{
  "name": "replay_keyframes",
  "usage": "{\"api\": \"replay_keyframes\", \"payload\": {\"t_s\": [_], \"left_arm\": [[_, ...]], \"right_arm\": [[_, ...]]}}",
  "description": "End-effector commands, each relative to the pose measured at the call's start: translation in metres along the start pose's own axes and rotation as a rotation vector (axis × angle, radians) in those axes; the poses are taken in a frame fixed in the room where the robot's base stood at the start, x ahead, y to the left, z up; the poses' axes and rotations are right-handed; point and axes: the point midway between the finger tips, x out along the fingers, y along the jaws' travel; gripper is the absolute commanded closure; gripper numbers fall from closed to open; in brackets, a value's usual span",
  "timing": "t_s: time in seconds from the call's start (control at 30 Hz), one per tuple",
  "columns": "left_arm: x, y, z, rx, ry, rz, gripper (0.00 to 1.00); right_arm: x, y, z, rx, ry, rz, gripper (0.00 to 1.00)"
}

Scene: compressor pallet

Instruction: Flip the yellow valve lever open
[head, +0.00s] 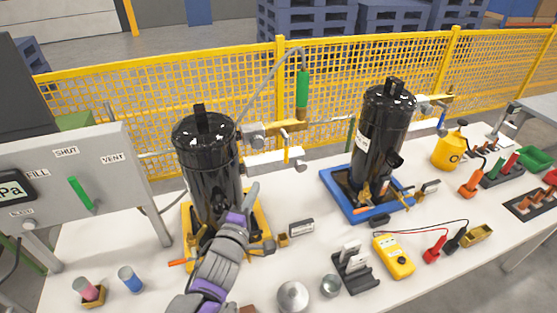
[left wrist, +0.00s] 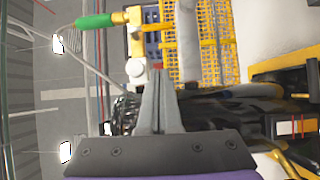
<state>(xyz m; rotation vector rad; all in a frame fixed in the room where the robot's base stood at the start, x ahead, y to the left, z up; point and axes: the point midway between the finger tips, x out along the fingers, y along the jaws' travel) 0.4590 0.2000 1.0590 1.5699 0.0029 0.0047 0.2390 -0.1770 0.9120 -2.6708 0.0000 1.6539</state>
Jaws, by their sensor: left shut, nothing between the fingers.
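The yellow valve lever (head: 286,153) hangs from a pale valve fitting to the right of the left black compressor (head: 205,160). My left gripper (head: 252,191) is in front of that compressor, below and left of the lever, apart from it. In the left wrist view its two fingers (left wrist: 160,98) are shut together with nothing between them. Beyond the fingertips there are a white round fitting (left wrist: 135,68) and yellow parts; I cannot tell which is the lever. My right gripper is in neither view.
A green-handled hose (head: 303,88) hangs above the valve. The left compressor stands on a yellow tray (head: 264,222); another stands on a blue tray (head: 376,214) at right. A gauge panel (head: 120,150) is at left. A yellow mesh fence (head: 350,70) runs behind.

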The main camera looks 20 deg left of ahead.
Motion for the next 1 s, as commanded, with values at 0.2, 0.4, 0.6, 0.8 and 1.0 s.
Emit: {"api": "replay_keyframes", "payload": {"t_s": [0.2,0.4,0.6,0.8,1.0], "left_arm": [[0.004,0.0,0.0,0.001,0.0,0.0,1.0],[0.028,0.001,0.0,0.0,0.0,0.0,1.0],[0.068,0.002,0.0,0.001,0.0,0.0,1.0],[0.106,0.002,0.003,0.0,-0.002,0.002,1.0],[0.117,0.002,0.017,-0.001,-0.002,0.0,1.0]], "right_arm": [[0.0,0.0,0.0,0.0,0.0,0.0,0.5],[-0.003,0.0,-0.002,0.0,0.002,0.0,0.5],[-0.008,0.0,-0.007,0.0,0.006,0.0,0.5],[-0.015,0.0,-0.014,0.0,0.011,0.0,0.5],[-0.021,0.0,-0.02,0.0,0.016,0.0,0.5]]}}
